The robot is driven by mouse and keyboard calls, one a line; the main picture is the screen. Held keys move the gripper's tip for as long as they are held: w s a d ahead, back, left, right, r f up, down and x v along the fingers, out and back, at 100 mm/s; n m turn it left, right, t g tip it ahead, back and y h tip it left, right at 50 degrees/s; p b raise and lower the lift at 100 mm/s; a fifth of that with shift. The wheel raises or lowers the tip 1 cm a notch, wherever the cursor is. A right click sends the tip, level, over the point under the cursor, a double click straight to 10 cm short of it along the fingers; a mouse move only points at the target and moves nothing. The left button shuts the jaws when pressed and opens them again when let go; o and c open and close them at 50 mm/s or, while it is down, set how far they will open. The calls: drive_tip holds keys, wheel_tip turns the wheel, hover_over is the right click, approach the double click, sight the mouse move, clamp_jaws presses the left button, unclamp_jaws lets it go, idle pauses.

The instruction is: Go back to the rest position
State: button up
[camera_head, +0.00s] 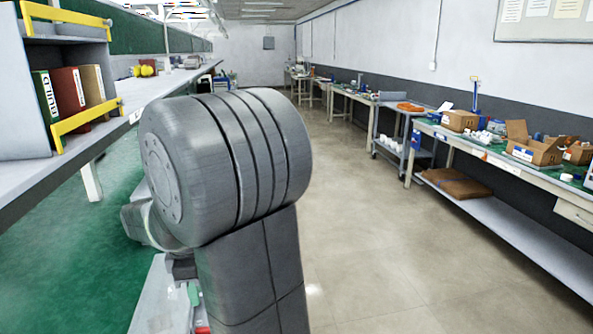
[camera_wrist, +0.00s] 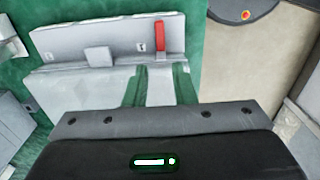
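My gripper (camera_wrist: 160,122) shows in the wrist view as a dark body with a lit green mark and a grey bolted plate across the lower part.
A workbench (camera_head: 28,176) with a grey binder rack (camera_head: 22,95) runs close along the left. On the right stand a long table (camera_head: 462,136) with cardboard boxes (camera_head: 533,148) and a grey cart (camera_head: 398,132). The tiled aisle (camera_head: 370,230) between is clear.

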wheel_tip(320, 180, down, 12)
drive_tip(key=shift+r+b, duration=0.2)
drive_tip(key=shift+b, duration=0.15)
drive_tip(key=shift+r, duration=0.1)
wheel_tip(320, 180, up, 13)
wheel_tip(320, 180, down, 14)
drive_tip(key=shift+r, duration=0.15)
drive_tip(key=shift+w+r+m, duration=0.1)
drive_tip(key=shift+r+m, duration=0.1)
drive_tip(key=shift+m, duration=0.2)
drive_tip(key=shift+r+m, duration=0.1)
drive_tip(key=shift+m, duration=1.6)
